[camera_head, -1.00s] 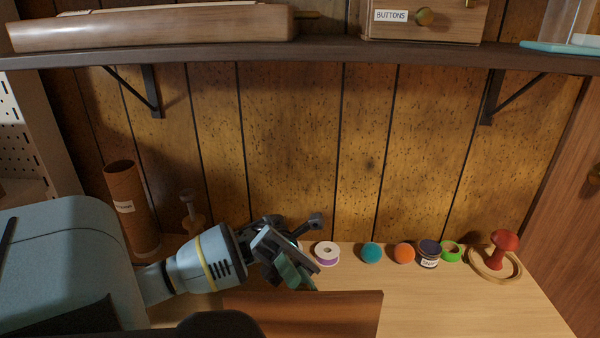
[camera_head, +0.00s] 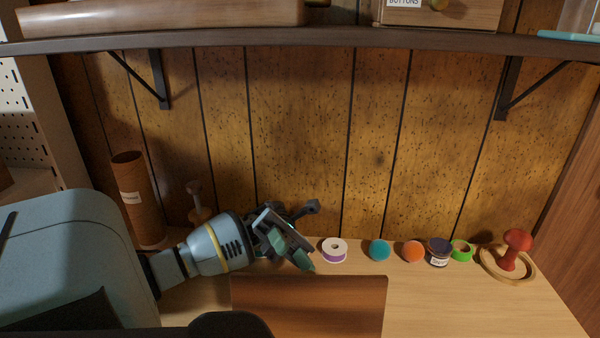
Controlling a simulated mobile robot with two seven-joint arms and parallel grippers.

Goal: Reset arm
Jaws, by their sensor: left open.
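My left arm comes in from the left, low over the wooden table (camera_head: 440,305). My left gripper (camera_head: 312,238) is open and points right, with nothing seen between its fingers. It is just left of a white spool with purple thread (camera_head: 334,244); I cannot tell whether they touch. A brown wooden panel (camera_head: 310,300) stands in front of and below the gripper. My right gripper is not in view.
Right of the spool are a teal ball (camera_head: 379,250), an orange ball (camera_head: 413,251), a dark labelled jar (camera_head: 438,258), a green ring (camera_head: 461,250) and a red knob-topped piece (camera_head: 516,243). A cork-brown tube (camera_head: 137,205) stands at left. A shelf (camera_head: 340,40) crosses above.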

